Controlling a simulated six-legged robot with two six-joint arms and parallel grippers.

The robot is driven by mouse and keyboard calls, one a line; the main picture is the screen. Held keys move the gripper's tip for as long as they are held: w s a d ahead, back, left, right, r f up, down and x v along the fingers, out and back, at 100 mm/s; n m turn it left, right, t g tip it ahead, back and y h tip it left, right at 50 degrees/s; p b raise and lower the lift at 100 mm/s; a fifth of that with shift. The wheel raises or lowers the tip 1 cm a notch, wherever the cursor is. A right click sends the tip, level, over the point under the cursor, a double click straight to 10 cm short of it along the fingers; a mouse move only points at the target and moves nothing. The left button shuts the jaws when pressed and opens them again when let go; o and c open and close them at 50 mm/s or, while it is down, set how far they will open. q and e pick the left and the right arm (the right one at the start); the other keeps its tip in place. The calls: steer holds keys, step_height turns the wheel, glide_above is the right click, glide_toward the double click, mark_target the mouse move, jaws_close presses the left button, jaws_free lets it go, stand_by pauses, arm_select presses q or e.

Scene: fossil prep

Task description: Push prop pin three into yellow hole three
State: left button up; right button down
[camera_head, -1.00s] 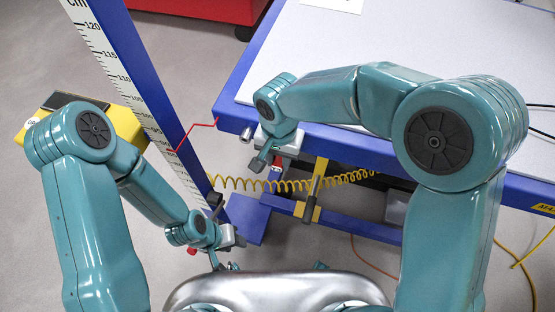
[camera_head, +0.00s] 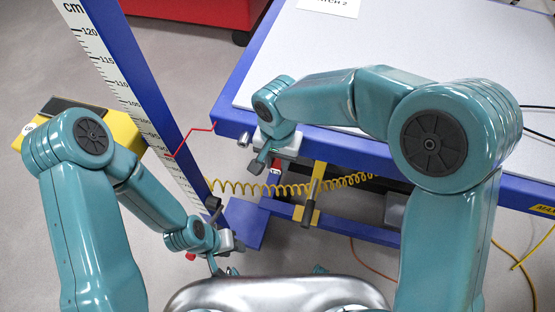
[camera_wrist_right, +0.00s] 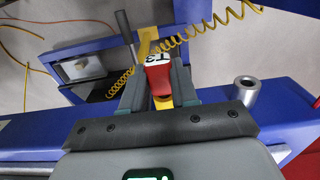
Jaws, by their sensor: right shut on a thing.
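My right gripper (camera_head: 273,163) is at the front edge of the blue-framed table. In the right wrist view its two grey fingers (camera_wrist_right: 160,97) are shut on a red piece (camera_wrist_right: 157,78) with a white label that seems to read T3, which I take to be prop pin three. A yellow part shows just below the red piece, between the fingers. The red piece also shows in the head view (camera_head: 276,170), under the gripper. I cannot make out yellow hole three. My left gripper (camera_head: 226,243) is low at the left, near the measuring post; its fingers are too small to read.
The blue table frame (camera_head: 365,150) carries a metal cylinder (camera_wrist_right: 245,90) near my right gripper. A yellow bracket with a dark handle (camera_head: 309,213) and a coiled yellow hose (camera_head: 240,187) are close by. A blue measuring post (camera_head: 125,75) stands left, beside a yellow box (camera_head: 122,125).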

stand_by(0.8)
steer(key=c, duration=0.8)
jaws_free()
steer(key=s+b, duration=0.1)
steer(key=s, duration=0.1)
steer(key=s+a+b, duration=0.1)
steer(key=s, duration=0.1)
steer(key=s+a+b, duration=0.1)
steer(key=s, duration=0.1)
steer(key=shift+s+a, duration=0.1)
steer(key=shift+s, duration=0.25)
